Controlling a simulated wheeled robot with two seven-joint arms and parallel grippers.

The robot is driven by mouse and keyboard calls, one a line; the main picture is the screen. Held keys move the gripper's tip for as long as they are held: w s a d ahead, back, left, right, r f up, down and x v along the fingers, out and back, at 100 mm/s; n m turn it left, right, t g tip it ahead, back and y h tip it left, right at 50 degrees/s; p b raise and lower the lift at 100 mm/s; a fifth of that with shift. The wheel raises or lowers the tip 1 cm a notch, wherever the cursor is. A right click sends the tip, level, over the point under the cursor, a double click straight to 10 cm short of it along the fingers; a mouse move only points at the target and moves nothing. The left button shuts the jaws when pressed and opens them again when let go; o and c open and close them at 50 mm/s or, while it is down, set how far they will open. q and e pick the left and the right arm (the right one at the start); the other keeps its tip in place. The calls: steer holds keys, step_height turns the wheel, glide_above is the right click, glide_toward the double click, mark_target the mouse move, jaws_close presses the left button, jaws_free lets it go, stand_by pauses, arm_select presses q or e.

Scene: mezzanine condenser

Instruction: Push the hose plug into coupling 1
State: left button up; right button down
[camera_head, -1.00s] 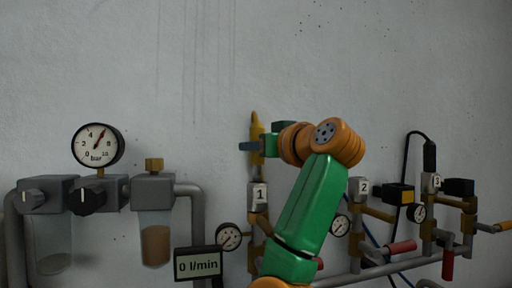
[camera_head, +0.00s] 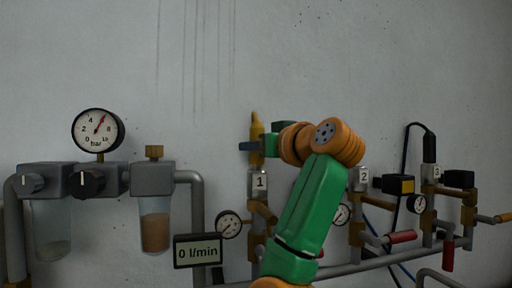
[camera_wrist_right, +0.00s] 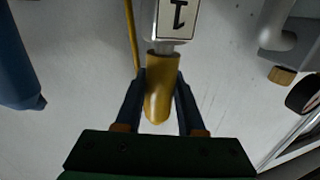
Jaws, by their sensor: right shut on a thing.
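The yellow hose plug (camera_head: 256,126) is upright, directly above coupling 1 (camera_head: 259,184) in the head view. My right gripper (camera_head: 257,147) is shut on it from the right, with the green arm reaching up in front of the wall. In the right wrist view, the yellow plug (camera_wrist_right: 160,92) sits between the two dark blue fingers of the gripper (camera_wrist_right: 161,100). Its far end meets or overlaps a short grey metal piece below the upside-down label 1 (camera_wrist_right: 178,14). I cannot tell how deep it sits. My left gripper is not in view.
A flow display (camera_head: 198,251) reads 0 l/min left of coupling 1, near a small gauge (camera_head: 229,224). Couplings 2 (camera_head: 363,178) and 3 (camera_head: 435,173) are to the right. A bar gauge (camera_head: 98,130) and filter bowls are on the left. The wall above is clear.

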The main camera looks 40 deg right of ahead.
steer(key=shift+f+b, duration=0.3)
steer(key=shift+f, duration=0.1)
steer(key=shift+c, duration=2.2)
jaws_free()
steer(key=b+v, duration=0.3)
steer(key=v, duration=0.4)
steer(key=shift+s, duration=0.15)
